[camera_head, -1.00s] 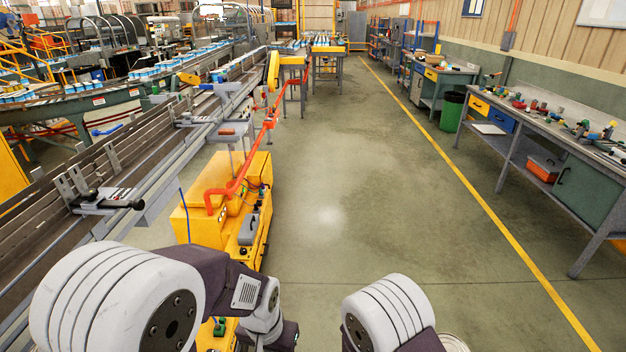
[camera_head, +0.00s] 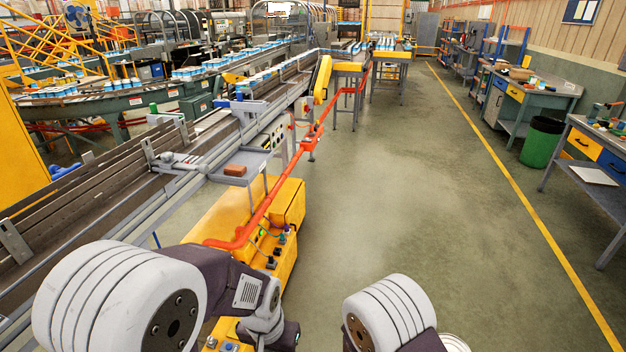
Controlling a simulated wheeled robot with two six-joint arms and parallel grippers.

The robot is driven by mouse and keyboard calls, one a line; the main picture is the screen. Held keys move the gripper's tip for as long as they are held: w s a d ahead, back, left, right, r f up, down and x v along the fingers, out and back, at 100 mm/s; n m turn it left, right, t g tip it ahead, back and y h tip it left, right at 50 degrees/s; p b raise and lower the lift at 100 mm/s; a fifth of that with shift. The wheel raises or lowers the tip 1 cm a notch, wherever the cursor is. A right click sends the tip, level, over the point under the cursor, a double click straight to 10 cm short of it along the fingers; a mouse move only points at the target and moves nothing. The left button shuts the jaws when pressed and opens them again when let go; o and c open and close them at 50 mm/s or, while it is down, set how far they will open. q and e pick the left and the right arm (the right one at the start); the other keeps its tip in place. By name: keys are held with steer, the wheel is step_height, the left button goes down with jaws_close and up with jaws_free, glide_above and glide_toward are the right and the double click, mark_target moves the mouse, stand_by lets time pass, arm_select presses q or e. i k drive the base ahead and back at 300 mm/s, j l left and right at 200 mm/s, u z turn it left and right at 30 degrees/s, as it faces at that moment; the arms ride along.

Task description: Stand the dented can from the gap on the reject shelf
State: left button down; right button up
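I cannot make out a dented can or the gap in this view. Several blue-and-white cans (camera_head: 201,70) stand in rows on the curved conveyor (camera_head: 105,98) at the left, too small to show dents. A small grey shelf (camera_head: 262,160) juts from the side of the straight conveyor, with a reddish-brown block (camera_head: 235,170) on it; I cannot tell whether it is the reject shelf. Upper links of both my arms show at the bottom edge. Neither gripper's fingers are in view.
A yellow machine base (camera_head: 285,210) with an orange-red rail (camera_head: 262,212) stands close ahead, beside the straight conveyor (camera_head: 165,195). The floor (camera_head: 400,200) to its right is clear up to the yellow line. A green bin (camera_head: 541,143) and workbenches (camera_head: 528,92) stand at the right.

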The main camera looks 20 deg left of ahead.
mark_target(248, 159)
steer(key=i+u, duration=0.1)
steer(key=i, duration=1.8)
steer(key=i+u, duration=0.25)
steer(key=u, duration=0.2)
steer(key=i+l+u, duration=0.2)
steer(key=u, duration=0.25)
steer(key=i+l+u, duration=0.2)
steer(key=u, duration=0.25)
steer(key=i+l+u, duration=0.25)
steer(key=u, duration=0.2)
steer(key=i+l+u, duration=0.25)
steer(key=l+u, duration=0.3)
steer(key=k+l, duration=0.05)
